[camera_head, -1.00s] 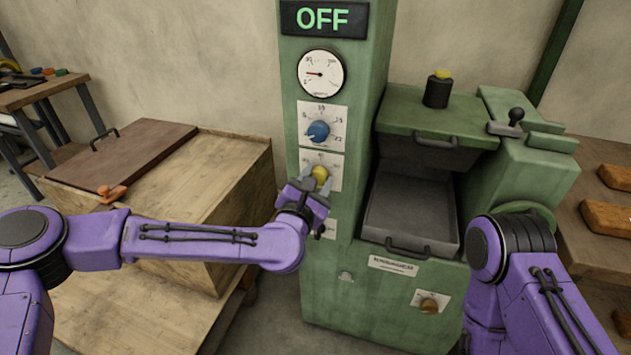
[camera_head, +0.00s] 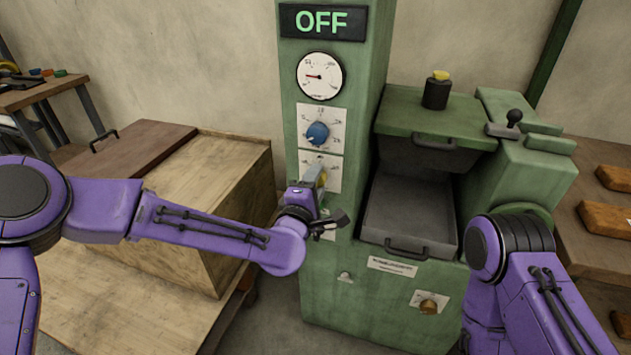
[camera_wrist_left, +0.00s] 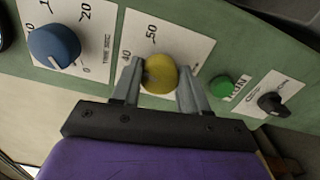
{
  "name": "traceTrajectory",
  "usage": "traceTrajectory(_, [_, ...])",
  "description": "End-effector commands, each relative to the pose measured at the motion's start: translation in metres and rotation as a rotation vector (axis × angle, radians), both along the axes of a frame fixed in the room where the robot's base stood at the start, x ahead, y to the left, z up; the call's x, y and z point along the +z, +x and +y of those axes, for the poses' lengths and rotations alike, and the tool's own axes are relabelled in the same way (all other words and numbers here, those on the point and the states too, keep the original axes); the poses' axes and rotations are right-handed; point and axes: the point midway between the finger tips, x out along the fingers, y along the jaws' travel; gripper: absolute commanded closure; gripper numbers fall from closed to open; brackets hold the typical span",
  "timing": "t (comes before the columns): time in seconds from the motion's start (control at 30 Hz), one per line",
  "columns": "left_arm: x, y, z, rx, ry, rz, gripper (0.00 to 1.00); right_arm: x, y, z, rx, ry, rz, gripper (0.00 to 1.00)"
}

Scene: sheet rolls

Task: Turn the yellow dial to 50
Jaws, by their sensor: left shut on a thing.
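The yellow dial (camera_wrist_left: 160,73) sits on a white scale plate on the green machine's front column. The numbers 40 and 50 show on the plate in the left wrist view, and the rest of the scale is partly hidden. My left gripper (camera_wrist_left: 162,80) has one finger on each side of the dial and is shut on it. In the head view my left gripper (camera_head: 318,183) covers most of the yellow dial (camera_head: 322,175). I cannot read which number the dial points to. My right arm shows at the right of the head view, but its gripper is out of view.
A blue dial (camera_head: 317,132) sits above the yellow one, under a round gauge (camera_head: 320,76) and a display (camera_head: 322,21) reading OFF. A green button (camera_wrist_left: 222,86) and a black knob (camera_wrist_left: 273,103) are beside the yellow dial's plate. A wooden crate (camera_head: 215,185) stands at left.

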Motion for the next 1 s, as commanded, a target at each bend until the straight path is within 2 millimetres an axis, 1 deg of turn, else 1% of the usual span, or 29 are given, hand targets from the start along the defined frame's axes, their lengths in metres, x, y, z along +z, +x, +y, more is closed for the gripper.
traceTrajectory(0.3, [0.0003,-0.0002,-0.0007,-0.001,0.287,-0.094,0.87,0.0052,0.0,0.0,0.0,0.0,0.0,0.57])
traceTrajectory(0.6, [-0.0009,-0.0002,-0.0005,-0.002,0.517,-0.169,0.87,0.0088,0.0001,0.0,0.0,0.0,0.0,0.57])
traceTrajectory(0.8, [-0.0017,-0.0001,-0.0002,-0.001,0.622,-0.202,0.87,0.0103,0.0,0.0001,0.0,0.0,0.0,0.57])
traceTrajectory(1.0, [-0.0023,-0.0001,0.0,-0.001,0.683,-0.222,0.87,0.0111,0.0,0.0,0.0,0.0,0.0,0.57])
